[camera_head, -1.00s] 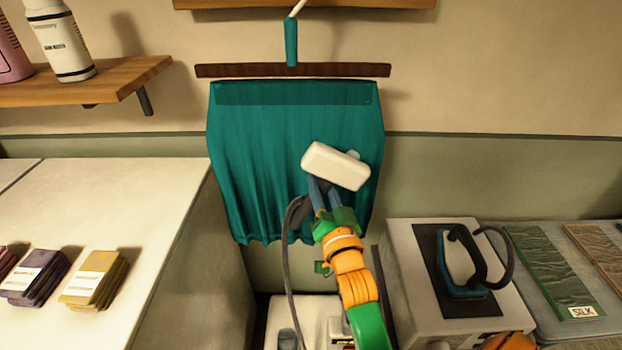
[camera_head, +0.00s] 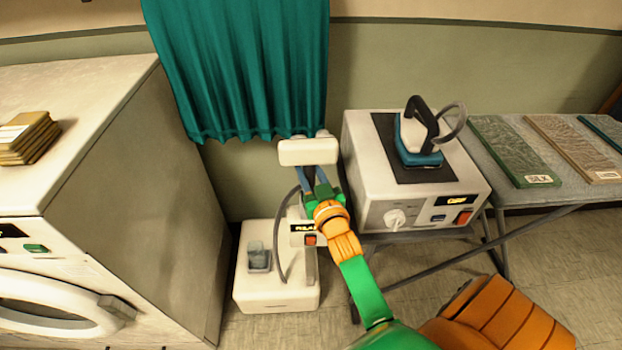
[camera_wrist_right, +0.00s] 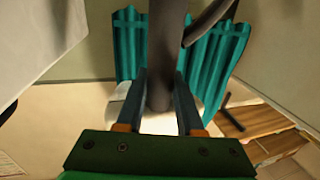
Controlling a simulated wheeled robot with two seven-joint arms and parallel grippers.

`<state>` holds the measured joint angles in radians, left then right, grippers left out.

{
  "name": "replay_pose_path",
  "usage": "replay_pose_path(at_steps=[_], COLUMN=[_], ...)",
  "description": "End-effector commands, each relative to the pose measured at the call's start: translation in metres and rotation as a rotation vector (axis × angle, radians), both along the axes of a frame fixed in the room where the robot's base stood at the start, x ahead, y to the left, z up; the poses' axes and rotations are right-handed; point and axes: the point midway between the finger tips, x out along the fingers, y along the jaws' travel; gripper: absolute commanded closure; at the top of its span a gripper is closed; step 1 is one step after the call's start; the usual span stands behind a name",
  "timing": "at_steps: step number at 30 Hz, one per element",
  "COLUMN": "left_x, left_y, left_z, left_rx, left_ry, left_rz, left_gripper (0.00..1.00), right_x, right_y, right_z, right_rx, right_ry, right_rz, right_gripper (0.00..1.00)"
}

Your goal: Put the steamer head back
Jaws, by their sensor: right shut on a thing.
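The white steamer head (camera_head: 308,152) is held up just below and in front of the teal cloth's lower edge in the head view. My right gripper (camera_head: 310,178) is shut on its dark handle (camera_wrist_right: 160,85), which stands between the fingers in the right wrist view. The steamer base (camera_head: 262,302), a white box with a small water tank (camera_head: 259,257), is on the floor below. Its upright panel (camera_head: 301,238) is partly hidden by my right arm. Small light knobs show behind the head; I cannot tell whether it touches them. My left gripper is not in view.
The teal cloth (camera_head: 240,65) hangs at the wall. A washer (camera_head: 130,180) stands on the left. On the right are a white iron station (camera_head: 375,195) with an iron (camera_head: 419,145) and a board with fabric samples. A dark hose (camera_head: 283,225) hangs by my right gripper.

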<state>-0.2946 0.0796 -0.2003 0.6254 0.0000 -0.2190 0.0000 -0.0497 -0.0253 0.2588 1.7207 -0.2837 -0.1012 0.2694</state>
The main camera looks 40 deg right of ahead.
Motion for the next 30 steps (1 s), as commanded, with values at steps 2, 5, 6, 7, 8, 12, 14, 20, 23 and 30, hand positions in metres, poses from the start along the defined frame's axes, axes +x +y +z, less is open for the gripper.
replay_pose_path(at_steps=[2, 5, 6, 7, 8, 12, 14, 20, 23, 30], left_x=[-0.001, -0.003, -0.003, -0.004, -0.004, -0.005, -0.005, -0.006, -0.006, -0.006], left_y=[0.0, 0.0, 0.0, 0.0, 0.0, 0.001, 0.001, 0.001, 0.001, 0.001], left_z=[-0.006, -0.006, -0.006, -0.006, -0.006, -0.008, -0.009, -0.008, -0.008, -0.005], left_rx=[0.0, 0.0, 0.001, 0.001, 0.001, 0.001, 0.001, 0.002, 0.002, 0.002], left_ry=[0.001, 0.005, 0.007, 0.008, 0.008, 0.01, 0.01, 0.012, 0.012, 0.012], left_rz=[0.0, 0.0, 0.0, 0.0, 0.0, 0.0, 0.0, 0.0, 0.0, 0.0], left_gripper=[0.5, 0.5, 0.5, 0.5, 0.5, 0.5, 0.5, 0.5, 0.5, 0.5], right_x=[0.0, 0.0, 0.0, 0.0, 0.0, 0.0, 0.0, 0.0, 0.0, 0.0], right_y=[0.0, 0.0, 0.0, 0.0, 0.0, 0.0, 0.0, 0.0, 0.0, 0.0], right_z=[-0.015, -0.019, -0.018, -0.018, -0.018, -0.02, -0.022, -0.021, -0.021, -0.018], right_rx=[0.001, 0.001, 0.0, 0.0, 0.0, 0.0, 0.001, 0.001, 0.001, 0.001], right_ry=[-0.001, -0.004, -0.005, -0.005, -0.005, -0.005, -0.002, -0.002, -0.002, -0.002], right_rz=[-0.001, 0.0, 0.0, 0.0, 0.0, 0.0, 0.0, 0.0, 0.0, 0.0], right_gripper=[1.0, 1.0, 1.0, 1.0, 1.0, 1.0, 0.61, 0.34, 0.34, 0.34])
